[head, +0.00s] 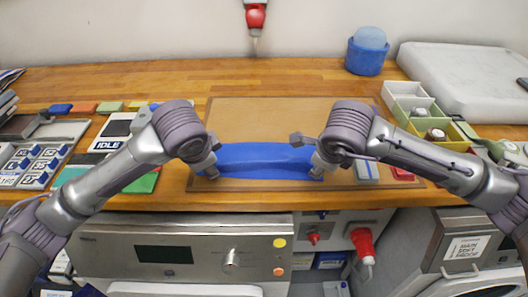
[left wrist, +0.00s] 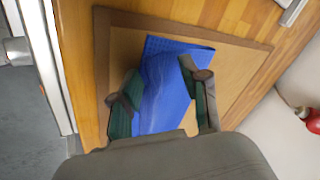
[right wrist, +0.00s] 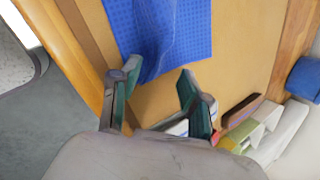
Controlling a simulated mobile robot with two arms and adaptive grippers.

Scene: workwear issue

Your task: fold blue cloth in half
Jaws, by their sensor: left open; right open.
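The blue cloth (head: 262,160) lies on the brown board (head: 285,118) near the front edge of the wooden table. It shows as a wide strip between my two grippers. My left gripper (head: 210,170) is open at the cloth's left end; in the left wrist view the cloth (left wrist: 172,85) runs between its open fingers (left wrist: 160,95). My right gripper (head: 320,170) is open at the cloth's right end; in the right wrist view the cloth (right wrist: 165,30) has its edge just beyond the open fingers (right wrist: 155,90). Whether the fingers touch the cloth is unclear.
Green and white bins (head: 415,105) stand to the right of the board. A blue container (head: 366,55) is at the back right. A device marked IDLE (head: 115,130) and a panel of blue-and-white tiles (head: 35,160) are on the left. The board behind the cloth is clear.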

